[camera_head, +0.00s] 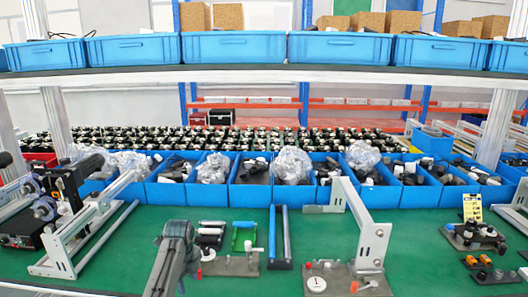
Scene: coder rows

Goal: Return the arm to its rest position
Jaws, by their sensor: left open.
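My left gripper (176,245) shows as a dark grey shape at the lower middle-left of the head view, above the green work mat (115,275). It stands to the left of a small grey fixture plate (232,265) with black, green and white parts. I see nothing held in it. Its fingertips are hard to make out at this size. My right gripper is not in view.
A second fixture plate (345,282) with a white bracket (372,240) stands right of centre. Blue bins (250,192) with bagged parts line the back of the mat. A black machine (62,205) stands at left. Blue crates (237,47) fill the shelf above.

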